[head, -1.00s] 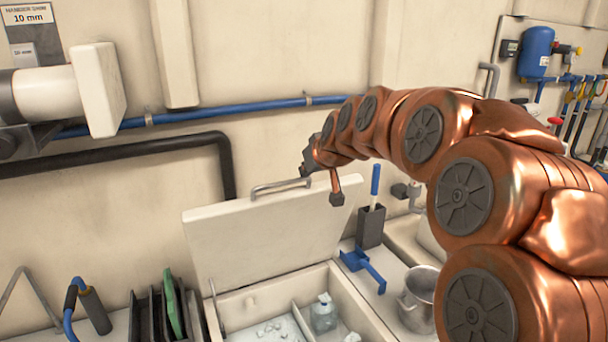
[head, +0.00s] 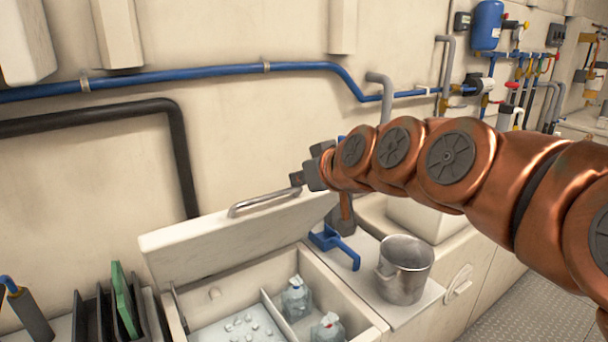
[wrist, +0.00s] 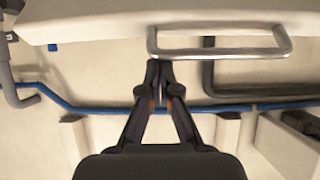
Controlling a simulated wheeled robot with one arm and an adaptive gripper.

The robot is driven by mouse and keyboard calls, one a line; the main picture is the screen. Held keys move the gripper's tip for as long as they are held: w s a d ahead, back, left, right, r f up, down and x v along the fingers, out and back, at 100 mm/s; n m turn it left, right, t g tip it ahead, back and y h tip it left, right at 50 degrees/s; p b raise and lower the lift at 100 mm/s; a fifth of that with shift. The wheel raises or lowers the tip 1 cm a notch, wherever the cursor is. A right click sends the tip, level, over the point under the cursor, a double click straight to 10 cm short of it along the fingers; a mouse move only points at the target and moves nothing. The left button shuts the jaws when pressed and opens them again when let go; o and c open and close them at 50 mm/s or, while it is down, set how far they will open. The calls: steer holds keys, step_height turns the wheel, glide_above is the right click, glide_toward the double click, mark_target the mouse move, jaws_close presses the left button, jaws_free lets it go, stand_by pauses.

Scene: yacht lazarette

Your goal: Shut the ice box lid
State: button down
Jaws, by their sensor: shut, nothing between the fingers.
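The ice box lid (head: 230,238) is a cream slab, hinged open and tilted over the ice box (head: 350,305). Its metal bar handle (head: 262,203) stands on the raised edge.
A rack with a green board (head: 124,298) is at the left. Blue and black pipes run along the wall behind.

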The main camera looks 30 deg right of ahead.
steer(key=shift+s+f, duration=0.25)
steer(key=shift+s, duration=0.1)
stand_by(0.4)
